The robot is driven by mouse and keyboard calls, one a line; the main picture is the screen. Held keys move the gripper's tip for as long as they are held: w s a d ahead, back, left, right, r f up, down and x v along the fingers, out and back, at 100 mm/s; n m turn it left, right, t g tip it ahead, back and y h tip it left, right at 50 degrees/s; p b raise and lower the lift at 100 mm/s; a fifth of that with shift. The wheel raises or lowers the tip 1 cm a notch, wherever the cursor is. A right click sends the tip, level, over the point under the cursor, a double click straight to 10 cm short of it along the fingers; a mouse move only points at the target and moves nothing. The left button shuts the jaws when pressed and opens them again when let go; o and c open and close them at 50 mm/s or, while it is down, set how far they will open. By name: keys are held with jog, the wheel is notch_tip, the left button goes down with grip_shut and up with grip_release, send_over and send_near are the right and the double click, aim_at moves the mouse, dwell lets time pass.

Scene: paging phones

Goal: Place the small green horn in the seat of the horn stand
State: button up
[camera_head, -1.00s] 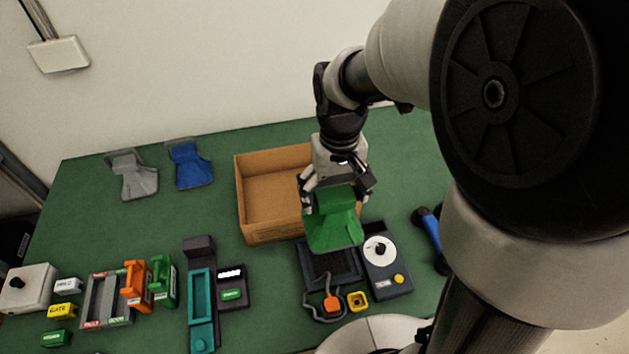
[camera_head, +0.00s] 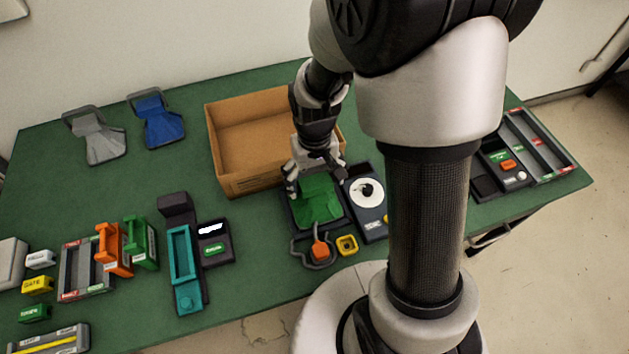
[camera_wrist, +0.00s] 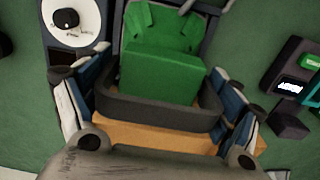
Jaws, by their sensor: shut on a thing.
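The green horn (camera_head: 319,200) is in my gripper (camera_head: 315,176). It is over the dark horn stand (camera_head: 291,217), flared end toward the near side, with the stand's frame showing around it. I cannot tell whether it touches the seat. In the wrist view the green horn (camera_wrist: 160,72) shows ahead of the fingers, with a dark curved band (camera_wrist: 160,114) between the two blue-grey fingers. The band looks like the horn's bracket, and my gripper is shut on it. The stand's seat is mostly hidden under the horn.
An open cardboard box (camera_head: 245,187) stands just behind the stand. A device with a white dial (camera_head: 366,192) is close on the right. An orange piece (camera_head: 320,251) with a grey cable and a yellow block (camera_head: 347,245) lie in front. Blue (camera_head: 158,121) and grey (camera_head: 96,139) horns lie back left.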

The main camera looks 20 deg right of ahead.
jog(key=shift+f, duration=0.25)
jog(key=shift+f, duration=0.2)
jog(key=o, duration=1.7)
